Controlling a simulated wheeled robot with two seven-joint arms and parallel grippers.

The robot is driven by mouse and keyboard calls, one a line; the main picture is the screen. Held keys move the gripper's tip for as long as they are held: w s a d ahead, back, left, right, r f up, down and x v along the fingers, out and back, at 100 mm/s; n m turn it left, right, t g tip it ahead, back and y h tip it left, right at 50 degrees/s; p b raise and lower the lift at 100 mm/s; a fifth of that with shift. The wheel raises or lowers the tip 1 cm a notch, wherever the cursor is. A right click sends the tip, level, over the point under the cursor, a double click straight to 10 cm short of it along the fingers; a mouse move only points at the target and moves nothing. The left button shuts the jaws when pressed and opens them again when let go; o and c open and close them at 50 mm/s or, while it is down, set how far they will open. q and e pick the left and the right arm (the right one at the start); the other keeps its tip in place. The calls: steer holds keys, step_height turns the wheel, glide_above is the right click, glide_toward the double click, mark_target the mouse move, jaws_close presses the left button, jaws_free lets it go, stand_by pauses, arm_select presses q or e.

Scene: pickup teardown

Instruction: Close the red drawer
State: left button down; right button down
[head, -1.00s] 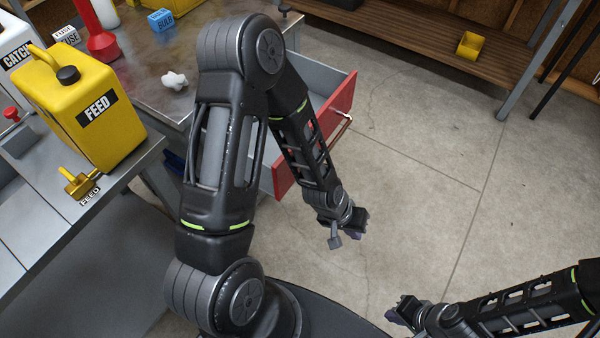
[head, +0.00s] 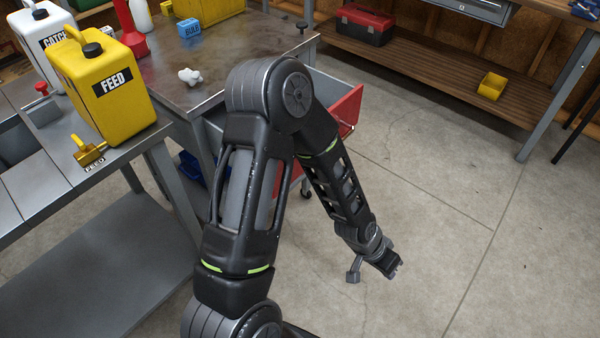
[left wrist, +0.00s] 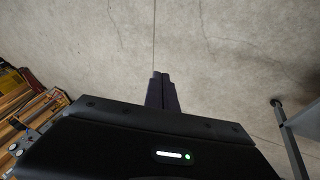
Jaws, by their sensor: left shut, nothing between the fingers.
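The red drawer (head: 346,112) stands pulled out from under the metal workbench (head: 240,62), with its grey inside partly showing. My left arm crosses in front of it and hides much of its front and handle. My left gripper (head: 396,268) is in front of the drawer, lower and to the right, over bare floor and apart from it. In the left wrist view the fingers (left wrist: 161,92) are together with nothing between them, and the drawer does not show. My right gripper is not in the head view now.
A yellow FEED can (head: 110,90) and a yellow valve handle (head: 90,152) are on the left bench. The concrete floor right of the drawer is clear.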

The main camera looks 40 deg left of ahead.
arm_select(q)
steer(key=w+a+r+m+y+b, duration=0.1)
steer(key=w+a+r+m, duration=0.4)
steer(key=r, duration=0.3)
steer(key=w+a+r+m+y+b, duration=0.1)
steer(key=w+a+r+m+y, duration=0.2)
steer(key=a+r, duration=0.5)
steer(key=s+a+r+m+g+y, duration=0.3)
steer(key=s+a+r+m, duration=0.5)
steer(key=a+r, duration=0.2)
steer(key=shift+s+a+r+m, duration=0.3)
steer(key=shift+a+r+m, duration=0.1)
steer(key=shift+r, duration=0.35)
steer(key=shift+f, duration=0.15)
